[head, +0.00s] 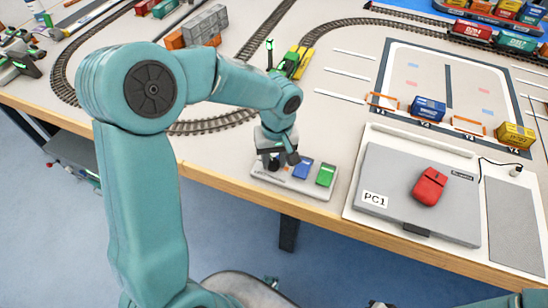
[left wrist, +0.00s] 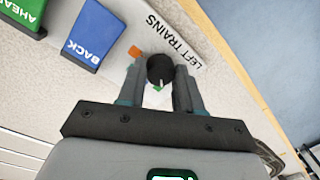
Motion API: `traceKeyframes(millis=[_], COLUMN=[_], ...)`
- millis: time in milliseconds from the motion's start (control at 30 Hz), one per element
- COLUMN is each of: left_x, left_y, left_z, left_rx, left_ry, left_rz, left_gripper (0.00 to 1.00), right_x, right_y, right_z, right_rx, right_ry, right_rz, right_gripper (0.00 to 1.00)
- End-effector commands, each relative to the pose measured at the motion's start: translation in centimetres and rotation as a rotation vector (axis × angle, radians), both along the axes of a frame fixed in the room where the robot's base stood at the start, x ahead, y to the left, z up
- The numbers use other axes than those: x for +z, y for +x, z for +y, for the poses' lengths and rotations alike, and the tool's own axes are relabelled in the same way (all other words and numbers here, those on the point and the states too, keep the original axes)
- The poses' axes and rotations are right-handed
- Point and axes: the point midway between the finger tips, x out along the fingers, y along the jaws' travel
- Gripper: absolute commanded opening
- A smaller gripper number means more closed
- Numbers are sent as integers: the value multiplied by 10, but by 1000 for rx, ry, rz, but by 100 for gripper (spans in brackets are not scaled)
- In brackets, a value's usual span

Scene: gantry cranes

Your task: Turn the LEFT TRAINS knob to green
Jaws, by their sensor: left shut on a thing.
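The black LEFT TRAINS knob (left wrist: 160,68) sits between the two fingers of my left gripper (left wrist: 158,84) in the left wrist view. The fingers are shut on its sides. Its pale pointer line is toward the bottom of that view, at a small green mark (left wrist: 157,89). An orange mark (left wrist: 135,51) lies up and left of the knob. The LEFT TRAINS label (left wrist: 180,44) is printed beside it. In the head view my left gripper (head: 272,160) is down over the left end of the control panel (head: 298,190) and largely hides the knob.
The blue BACK key (left wrist: 91,37) and green AHEAD key (left wrist: 24,12) stand close beside the knob. Train track (head: 215,125) and a green-yellow locomotive (head: 292,62) lie behind. The table's front edge is close.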

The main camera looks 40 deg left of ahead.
Motion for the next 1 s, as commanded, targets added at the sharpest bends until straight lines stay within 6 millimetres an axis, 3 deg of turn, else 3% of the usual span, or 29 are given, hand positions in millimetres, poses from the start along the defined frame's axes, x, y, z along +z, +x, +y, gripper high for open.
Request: traceKeyframes(millis=[300, 833, 867, 900, 933, 1000], left_x=[0, 0, 0, 0, 0, 0], left_y=[0, 0, 0, 0, 0, 0], left_z=[0, 0, 0, 0, 0, 0], left_rx=[-124, -148, -148, -147, -147, -147], left_ry=[0, 1, 1, 1, 1, 1], left_rz=[0, -1, -1, -1, -1, -1], left_gripper=[4, 4, 41, 54, 60, 60], right_x=[-1, -1, -1, -1, -1, -1], right_y=[0, 0, 0, 0, 0, 0], right_z=[0, 0, 0, 0, 0, 0], right_rx=[0, 0, 0, 0, 0, 0], right_ry=[0, 0, 0, 0, 0, 0], right_rz=[0, 0, 0, 0, 0, 0], right_gripper=[0, 0, 0, 0, 0, 0])
